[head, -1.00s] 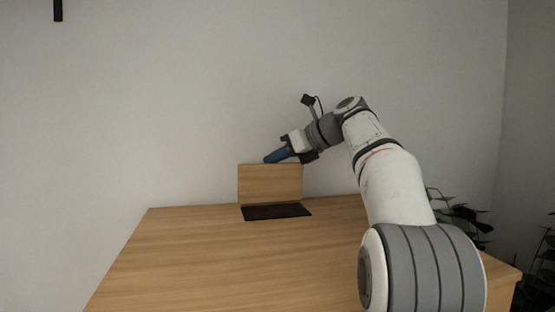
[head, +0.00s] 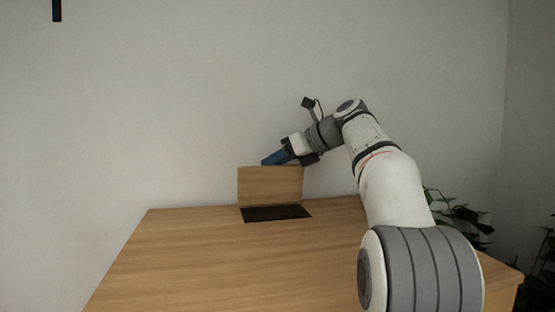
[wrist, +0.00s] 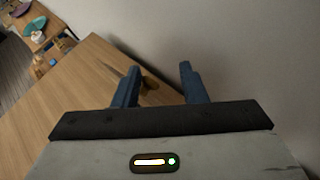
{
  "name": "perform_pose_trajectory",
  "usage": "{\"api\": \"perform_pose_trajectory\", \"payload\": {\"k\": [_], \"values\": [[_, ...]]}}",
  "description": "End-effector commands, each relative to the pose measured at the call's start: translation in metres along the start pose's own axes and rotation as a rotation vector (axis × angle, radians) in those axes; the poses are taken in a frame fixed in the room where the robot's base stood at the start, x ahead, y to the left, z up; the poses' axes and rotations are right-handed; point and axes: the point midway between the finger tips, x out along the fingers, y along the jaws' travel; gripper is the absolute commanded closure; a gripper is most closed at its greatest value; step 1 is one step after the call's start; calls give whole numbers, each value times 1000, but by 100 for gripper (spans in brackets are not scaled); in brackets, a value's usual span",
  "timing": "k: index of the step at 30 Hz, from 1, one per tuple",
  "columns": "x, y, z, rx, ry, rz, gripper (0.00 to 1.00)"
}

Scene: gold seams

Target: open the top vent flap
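The vent flap (head: 270,185) is a wood-coloured panel standing about upright at the back of a dark rectangular opening (head: 276,213) in the table top. My gripper (head: 264,162) is at the flap's top edge, its blue fingers pointing down and left. I cannot tell whether they touch the flap. In the wrist view my gripper (wrist: 157,68) shows its two blue fingers spread apart, with nothing clearly held between them. A small brown patch shows between the fingers, too unclear to name.
The wooden table (head: 200,270) is bare in front of the opening. A plain wall stands close behind it. A plant (head: 460,215) is beyond the table's right side. The wrist view shows another table with a blue bowl (wrist: 38,37) at upper left.

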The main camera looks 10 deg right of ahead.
Motion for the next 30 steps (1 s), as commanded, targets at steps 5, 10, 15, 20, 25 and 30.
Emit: {"api": "perform_pose_trajectory", "payload": {"k": [5,10,15,20,25,30], "values": [[2,0,-1,1,3,2,61],[-6,0,0,0,0,0,61],[-33,-1,-1,-1,-1,-2,61],[-60,-1,-1,0,-1,-2,61],[-76,0,-1,1,0,0,61],[-79,0,0,0,0,1,61]]}}
